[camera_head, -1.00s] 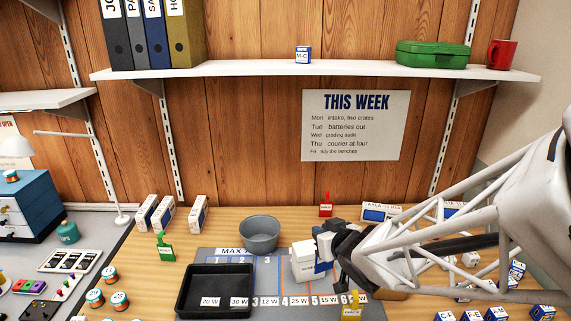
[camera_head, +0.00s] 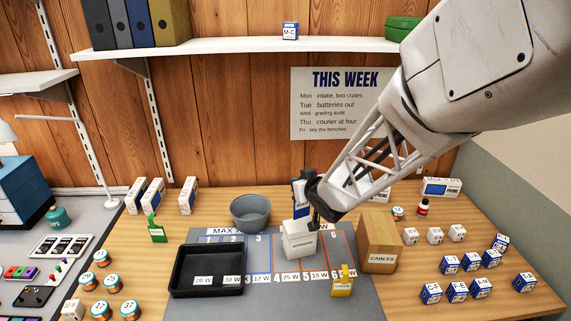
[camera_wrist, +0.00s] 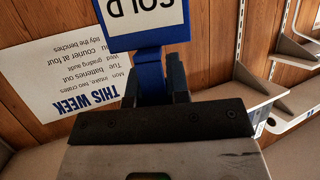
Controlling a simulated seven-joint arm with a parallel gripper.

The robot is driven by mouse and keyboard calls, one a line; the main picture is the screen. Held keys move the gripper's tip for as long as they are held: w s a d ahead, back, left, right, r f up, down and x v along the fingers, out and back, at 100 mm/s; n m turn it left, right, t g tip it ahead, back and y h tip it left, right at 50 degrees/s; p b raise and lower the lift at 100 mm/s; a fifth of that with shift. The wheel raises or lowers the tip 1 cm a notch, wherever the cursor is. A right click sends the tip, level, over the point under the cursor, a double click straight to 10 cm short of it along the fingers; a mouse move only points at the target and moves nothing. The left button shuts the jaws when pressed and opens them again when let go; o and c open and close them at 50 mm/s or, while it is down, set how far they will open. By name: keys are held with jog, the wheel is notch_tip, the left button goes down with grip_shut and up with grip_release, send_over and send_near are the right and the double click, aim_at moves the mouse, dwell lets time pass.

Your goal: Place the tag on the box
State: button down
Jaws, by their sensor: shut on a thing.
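My gripper (camera_head: 311,192) is shut on a blue tag (camera_head: 299,195) with a white face. In the wrist view the tag (camera_wrist: 150,40) stands up between the fingers, its lettering SOLD upside down. A white box (camera_head: 299,243) stands on the grey mat just below the gripper in the head view. The lower end of the tag and the gripper tips overlap the box's top in the picture, so I cannot tell whether they touch. A cardboard box (camera_head: 379,243) lettered CABLES stands to the right.
A black tray (camera_head: 207,287) and a grey bowl (camera_head: 251,213) are left of the white box. A green tag (camera_head: 157,233) stands farther left, and a yellow tag (camera_head: 343,282) in front. Several small blue-and-white boxes (camera_head: 458,292) fill the right side. The shelf (camera_head: 225,47) is above.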

jog(key=shift+w+a, duration=0.1)
jog(key=shift+w, duration=0.55)
jog(key=shift+f, duration=0.15)
jog(key=shift+f, duration=1.65)
jog(key=shift+f, duration=0.15)
jog(key=c, duration=1.1)
grip_release()
jog(key=shift+r, duration=0.2)
jog(key=v, duration=1.2)
jog(key=shift+f, duration=0.1)
